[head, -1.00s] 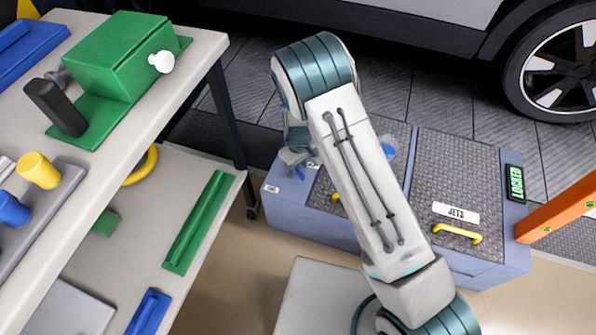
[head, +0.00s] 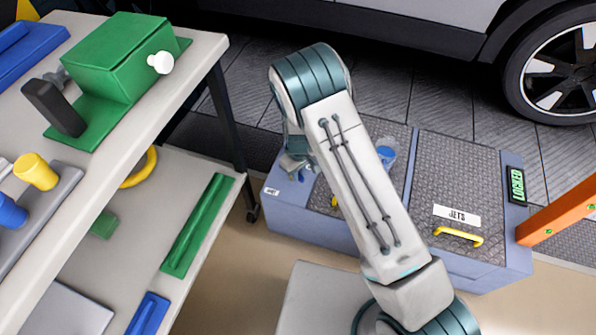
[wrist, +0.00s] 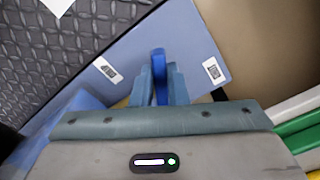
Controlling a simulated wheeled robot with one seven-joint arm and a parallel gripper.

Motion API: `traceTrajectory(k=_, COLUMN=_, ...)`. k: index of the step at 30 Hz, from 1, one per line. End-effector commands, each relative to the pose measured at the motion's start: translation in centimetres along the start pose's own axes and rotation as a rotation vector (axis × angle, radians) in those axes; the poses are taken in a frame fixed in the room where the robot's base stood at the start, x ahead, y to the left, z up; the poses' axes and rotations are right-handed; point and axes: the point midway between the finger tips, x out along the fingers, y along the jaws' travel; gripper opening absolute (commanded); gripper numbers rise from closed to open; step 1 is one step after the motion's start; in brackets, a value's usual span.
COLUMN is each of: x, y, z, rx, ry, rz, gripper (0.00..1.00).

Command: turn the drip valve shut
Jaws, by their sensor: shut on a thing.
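In the wrist view, a narrow blue lever (wrist: 159,76), which looks like the drip valve's handle, stands between the two fingers of my gripper (wrist: 161,84). My gripper is shut on it. The valve's body and pivot are hidden, so I cannot tell how far it is turned. The lever is in front of the blue-grey side of a low unit (wrist: 196,45) that bears two white labels. In the head view, my gripper (head: 291,166) is at the left end of that unit (head: 335,230), partly covered by my arm.
The unit has dark tread-plate lids, yellow handles (head: 458,234), a "JETS" label and a green display (head: 516,185). A blue round part (head: 387,150) shows beside my arm. A two-level table (head: 205,60) stands left, an orange beam (head: 560,212) right, a car behind.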

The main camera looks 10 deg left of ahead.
Motion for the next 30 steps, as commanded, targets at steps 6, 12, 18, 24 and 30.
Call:
traceTrajectory(k=6, x=-0.1, y=-0.4, z=0.0, rx=0.084, ry=0.001, rz=-0.001, gripper=0.0)
traceTrajectory(k=12, x=-0.1, y=-0.9, z=-0.1, rx=0.236, ry=0.001, rz=0.0, gripper=0.0)
traceTrajectory(k=18, x=-0.2, y=-1.6, z=-0.4, rx=0.425, ry=0.002, rz=0.0, gripper=0.0)
traceTrajectory(k=24, x=-0.1, y=-2.2, z=-0.7, rx=0.613, ry=0.001, rz=0.0, gripper=0.0)
traceTrajectory(k=30, x=-0.1, y=-2.7, z=-1.1, rx=0.783, ry=0.001, rz=0.0, gripper=0.0)
